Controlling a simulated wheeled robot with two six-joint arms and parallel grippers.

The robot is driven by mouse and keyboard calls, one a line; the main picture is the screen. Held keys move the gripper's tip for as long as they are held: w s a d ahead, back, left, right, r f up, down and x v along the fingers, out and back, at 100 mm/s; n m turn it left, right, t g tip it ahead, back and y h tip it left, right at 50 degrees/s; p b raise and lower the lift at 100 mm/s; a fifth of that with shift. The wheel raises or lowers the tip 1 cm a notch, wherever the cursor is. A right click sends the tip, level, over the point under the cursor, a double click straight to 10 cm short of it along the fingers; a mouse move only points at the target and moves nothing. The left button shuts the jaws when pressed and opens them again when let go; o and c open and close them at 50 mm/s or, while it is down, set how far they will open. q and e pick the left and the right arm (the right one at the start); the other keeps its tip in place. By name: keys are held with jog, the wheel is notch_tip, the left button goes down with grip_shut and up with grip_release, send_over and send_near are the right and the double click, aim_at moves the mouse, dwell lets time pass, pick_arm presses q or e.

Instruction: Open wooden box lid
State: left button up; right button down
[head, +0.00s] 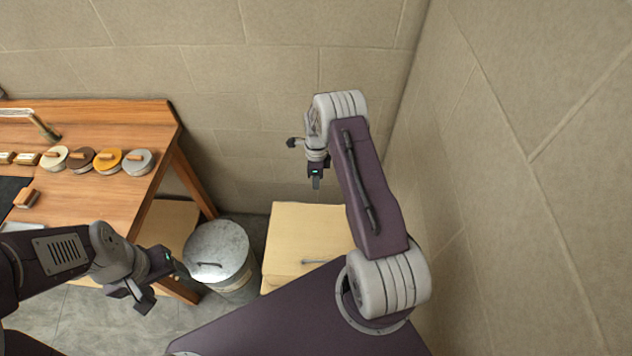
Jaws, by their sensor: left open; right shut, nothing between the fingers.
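The wooden box (295,225) is pale and stands on the floor in the corner, with its lid down. A dark bar handle (319,262) lies on its lid near the front. My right arm and body hide the box's right and front parts. My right gripper (316,184) is shut and empty, pointing down above the back part of the lid; it looks apart from it. My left gripper (162,283) is open and empty at the lower left, in front of the metal bin and away from the box.
A round metal bin (222,262) with a lid and handle stands just left of the box. A wooden table (120,122) at the left holds several round lidded containers (108,160). Stone walls (270,65) close in behind and at the right.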

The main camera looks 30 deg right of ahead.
dwell(0.8)
jog(key=c, duration=1.5)
grip_release()
notch_tip(320, 180, up, 9)
jog(key=b, duration=0.3)
jog(key=shift+w+d+b, duration=0.3)
jog(key=shift+w+b, duration=0.1)
jog(key=shift+w, duration=0.05)
